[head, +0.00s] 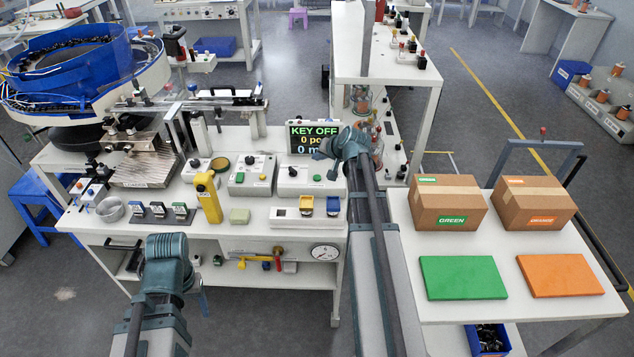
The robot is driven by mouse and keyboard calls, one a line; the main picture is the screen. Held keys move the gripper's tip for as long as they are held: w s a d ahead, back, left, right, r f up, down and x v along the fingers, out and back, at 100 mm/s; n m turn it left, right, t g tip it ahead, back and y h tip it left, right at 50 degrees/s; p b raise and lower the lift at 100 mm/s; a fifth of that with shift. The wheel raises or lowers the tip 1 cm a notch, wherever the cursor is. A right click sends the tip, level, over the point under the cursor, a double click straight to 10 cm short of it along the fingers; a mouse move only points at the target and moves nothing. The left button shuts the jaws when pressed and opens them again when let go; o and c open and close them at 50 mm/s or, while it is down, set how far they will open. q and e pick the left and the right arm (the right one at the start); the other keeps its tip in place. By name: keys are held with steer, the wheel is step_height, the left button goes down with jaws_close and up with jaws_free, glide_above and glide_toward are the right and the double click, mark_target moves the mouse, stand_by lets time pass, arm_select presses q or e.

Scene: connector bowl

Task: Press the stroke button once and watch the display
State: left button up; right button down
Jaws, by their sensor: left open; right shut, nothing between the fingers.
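The display (313,139) stands at the back right of the white workbench. I cannot tell which control is the stroke button. A grey control box (266,183) carries a black knob and a green button (240,178). The control box to its right (290,186) has a dark knob and another green button (317,178). My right gripper (325,150) is shut and empty, above the bench beside the display. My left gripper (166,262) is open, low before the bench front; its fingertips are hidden.
A blue bowl feeder (75,55) stands at the left. A yellow tool (208,196), small stands (158,211) and a metal bowl (110,209) occupy the bench front. At right, a white table (510,315) holds cartons (447,201) and green (463,278) and orange (560,275) plates.

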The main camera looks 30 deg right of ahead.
mark_target(319, 179)
arm_select(q)
steer(key=shift+f+b, duration=2.3)
steer(key=shift+f, duration=0.5)
arm_select(e)
steer(key=shift+f, duration=2.8)
arm_select(q)
steer(key=shift+f+b, duration=0.4)
arm_select(e)
steer(key=shift+f, duration=0.4)
arm_select(q)
steer(key=shift+f+b, duration=0.5)
arm_select(e)
steer(key=shift+f, duration=0.5)
arm_select(q)
steer(key=shift+r, duration=0.1)
arm_select(e)
steer(key=shift+r, duration=0.1)
arm_select(q)
steer(key=shift+r+p, duration=0.85)
steer(key=shift+p, duration=0.1)
arm_select(e)
steer(key=shift+r, duration=0.85)
step_height(319, 179, up, 5)
steer(key=p, duration=0.5)
arm_select(q)
step_height(319, 179, up, 5)
steer(key=shift+r, duration=0.1)
